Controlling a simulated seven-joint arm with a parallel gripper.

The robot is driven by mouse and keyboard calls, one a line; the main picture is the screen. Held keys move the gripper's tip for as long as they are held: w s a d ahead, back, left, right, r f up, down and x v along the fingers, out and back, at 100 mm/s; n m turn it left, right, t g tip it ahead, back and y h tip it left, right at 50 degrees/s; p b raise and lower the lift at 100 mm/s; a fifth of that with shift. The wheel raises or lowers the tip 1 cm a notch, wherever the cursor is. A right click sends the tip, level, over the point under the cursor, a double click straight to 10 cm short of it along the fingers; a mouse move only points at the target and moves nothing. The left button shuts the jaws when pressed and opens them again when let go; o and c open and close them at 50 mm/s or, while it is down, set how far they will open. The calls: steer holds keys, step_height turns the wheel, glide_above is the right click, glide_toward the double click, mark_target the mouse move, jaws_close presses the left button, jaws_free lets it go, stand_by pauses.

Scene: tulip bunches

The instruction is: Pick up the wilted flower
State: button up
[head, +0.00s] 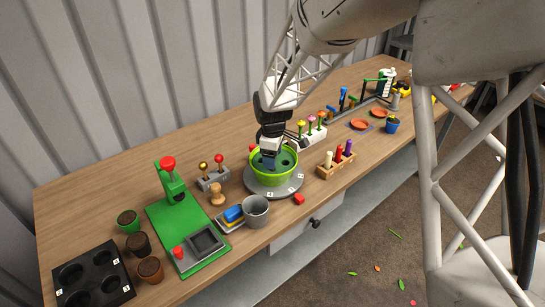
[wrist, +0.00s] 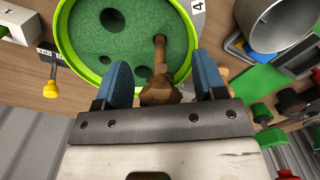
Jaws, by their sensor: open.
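The wilted flower (wrist: 160,91) is brown, with a drooping head and a stem (wrist: 160,52) that rises from the green bed in the lime-green pot (wrist: 66,55). In the wrist view it shows between the two blue fingertips of my gripper (wrist: 162,80). The fingers are open, with a gap on both sides of the flower. In the head view my gripper (head: 270,158) points down over the pot (head: 254,176), and it hides the flower there. The bed has several dark holes.
The pot stands on a round grey numbered base (head: 276,191). A grey cup (head: 256,212) stands close by at its left front. A wooden rack with coloured pegs (head: 337,162) is to its right, and a white block with flowers (head: 311,138) behind. A green press (head: 176,190) stands left.

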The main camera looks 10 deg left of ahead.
steer(key=c, duration=1)
steer(key=shift+r, duration=0.1)
steer(key=shift+r, duration=4.9)
